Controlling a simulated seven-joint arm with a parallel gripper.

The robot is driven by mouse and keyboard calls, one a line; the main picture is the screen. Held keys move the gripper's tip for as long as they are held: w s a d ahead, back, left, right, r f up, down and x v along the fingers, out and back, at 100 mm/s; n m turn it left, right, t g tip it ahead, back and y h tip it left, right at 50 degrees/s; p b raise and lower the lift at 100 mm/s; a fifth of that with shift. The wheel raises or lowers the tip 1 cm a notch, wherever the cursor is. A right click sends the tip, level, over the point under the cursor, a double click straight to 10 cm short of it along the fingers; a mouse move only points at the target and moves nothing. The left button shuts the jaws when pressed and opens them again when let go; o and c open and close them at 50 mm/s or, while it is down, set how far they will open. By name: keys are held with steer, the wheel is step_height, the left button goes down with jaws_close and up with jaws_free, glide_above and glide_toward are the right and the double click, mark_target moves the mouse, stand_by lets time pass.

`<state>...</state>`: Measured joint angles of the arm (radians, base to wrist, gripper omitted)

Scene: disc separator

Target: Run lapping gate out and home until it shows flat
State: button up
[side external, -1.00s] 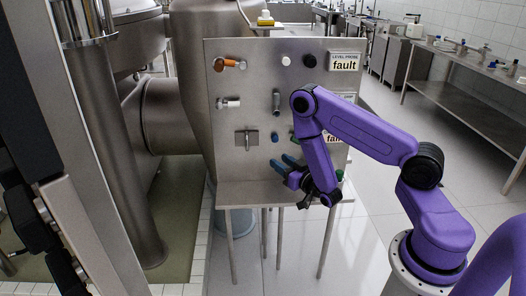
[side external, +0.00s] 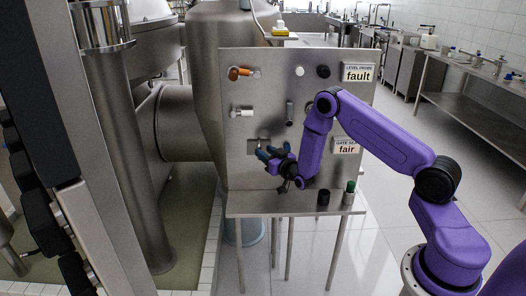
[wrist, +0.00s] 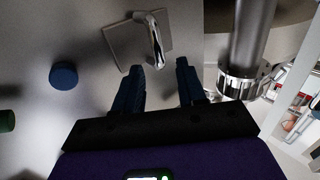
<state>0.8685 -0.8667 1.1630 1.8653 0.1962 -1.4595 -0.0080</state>
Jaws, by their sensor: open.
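The steel panel (side external: 240,80) carries a square plate with a bent metal handle (wrist: 152,38), which I take to be the lapping gate's handle. In the side view the plate (side external: 251,147) is partly hidden behind my gripper. My gripper (side external: 268,154) has blue fingers pointing at the panel close to this plate. In the wrist view my gripper (wrist: 161,65) is open and empty, with its fingertips just short of the handle. A gate seat sign (side external: 346,147) reads "fair". I cannot tell whether the fingers touch the handle.
A level probe sign (side external: 357,74) reads "fault". An orange handle (side external: 239,72), a white handle (side external: 241,112) and a grey lever (side external: 290,112) stick out of the panel. A blue knob (wrist: 64,75) is left of my fingers. Black and green (side external: 350,192) items stand on the shelf.

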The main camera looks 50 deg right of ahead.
steer(key=shift+w+d, duration=0.2)
steer(key=shift+w, duration=0.85)
jaws_close()
steer(key=w+a, duration=0.5)
steer(key=shift+w+a, duration=0.15)
steer(key=shift+a, duration=0.25)
steer(key=shift+r, duration=0.1)
jaws_free()
steer(key=shift+w+a, duration=0.1)
